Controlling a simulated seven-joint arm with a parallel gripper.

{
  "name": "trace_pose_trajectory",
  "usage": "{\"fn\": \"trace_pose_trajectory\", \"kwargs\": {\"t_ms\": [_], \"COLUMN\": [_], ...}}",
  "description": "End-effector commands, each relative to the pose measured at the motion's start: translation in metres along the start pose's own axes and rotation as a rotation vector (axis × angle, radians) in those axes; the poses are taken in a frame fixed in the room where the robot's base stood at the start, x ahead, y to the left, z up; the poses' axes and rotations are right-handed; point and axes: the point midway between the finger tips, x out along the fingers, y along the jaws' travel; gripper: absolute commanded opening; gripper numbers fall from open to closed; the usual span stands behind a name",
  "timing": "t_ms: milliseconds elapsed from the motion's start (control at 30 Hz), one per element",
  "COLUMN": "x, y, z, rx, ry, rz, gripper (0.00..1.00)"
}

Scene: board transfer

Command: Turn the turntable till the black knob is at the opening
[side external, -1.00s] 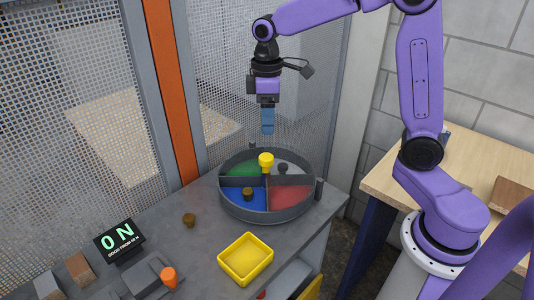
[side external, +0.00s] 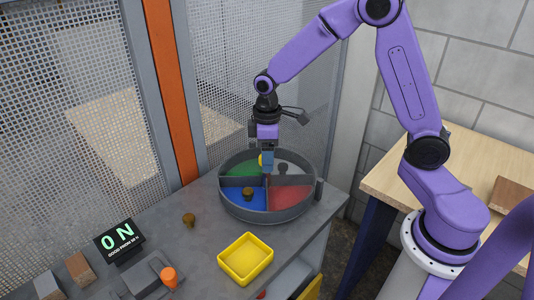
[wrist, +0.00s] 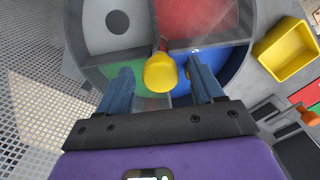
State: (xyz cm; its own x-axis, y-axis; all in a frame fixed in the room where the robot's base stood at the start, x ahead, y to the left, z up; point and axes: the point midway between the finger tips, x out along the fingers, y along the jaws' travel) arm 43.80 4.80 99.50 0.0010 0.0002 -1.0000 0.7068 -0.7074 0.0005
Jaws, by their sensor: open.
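The turntable (side external: 268,217) is a round grey tray with green, grey, red and blue compartments. A dark knob (side external: 283,168) sits in the grey compartment at the back right; in the wrist view the dark knob (wrist: 117,21) is at upper left. A yellow handle (wrist: 160,72) stands at the turntable's centre. My gripper (wrist: 158,68) is open, its blue fingers on either side of the handle, with gaps visible. In the side view my gripper (side external: 267,168) partly hides the handle. A brown knob (side external: 247,194) sits in the blue compartment. I cannot make out the opening.
A second brown knob (side external: 189,220) lies on the grey bench left of the turntable. A yellow tray (side external: 246,279) is in front. A sign reading "ON" (side external: 119,241) and an orange knob (side external: 169,281) stand at front left. Mesh fencing is behind.

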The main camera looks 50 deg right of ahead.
Motion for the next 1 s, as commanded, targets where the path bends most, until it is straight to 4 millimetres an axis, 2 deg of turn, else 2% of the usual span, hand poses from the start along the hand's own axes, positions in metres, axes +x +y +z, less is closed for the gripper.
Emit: {"fn": "trace_pose_trajectory", "kwargs": {"t_ms": [67, 200, 267, 667, 1000], "x": [-0.0001, -0.0002, -0.0003, -0.0006, -0.0007], "y": [-0.0001, -0.0001, -0.0001, -0.0004, -0.0001], "z": [0.0, 0.0, -0.0001, -0.0005, -0.0009], "rx": [0.0, 0.0, 0.0, -0.032, -0.164], "ry": [0.0, 0.0, 0.0, 0.0, 0.0], "rz": [0.0, 0.0, 0.0, 0.0, -0.001], "gripper": [0.67, 0.21, 0.01, 0.0, 0.0]}}
